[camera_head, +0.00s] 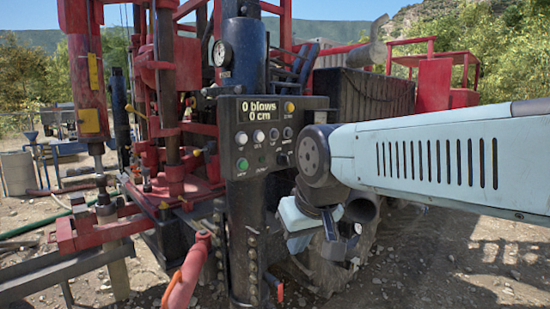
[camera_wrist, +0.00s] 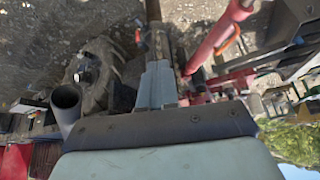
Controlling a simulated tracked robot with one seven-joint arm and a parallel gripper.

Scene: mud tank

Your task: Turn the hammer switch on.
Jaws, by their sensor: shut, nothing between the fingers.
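The control panel (camera_head: 265,135) is a dark box on the red drill rig, with a lit display (camera_head: 248,111) reading "0 blows 0 cm". It carries a green button (camera_head: 242,164), a yellow button (camera_head: 289,107), several pale round buttons and a dark knob (camera_head: 283,160) at lower right. The labels are too small to read, so I cannot tell which control is the hammer switch. My gripper (camera_head: 298,246) hangs below the panel's right part, apart from it. In the wrist view my gripper (camera_wrist: 157,66) is shut and empty; the panel face is not recognisable there.
A red handle (camera_head: 187,272) rises in front of the rig, left of my gripper; it also shows in the wrist view (camera_wrist: 218,32). A large tyre (camera_head: 335,245) stands behind my gripper. Dark pipe (camera_wrist: 66,104) lies left of the fingers.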

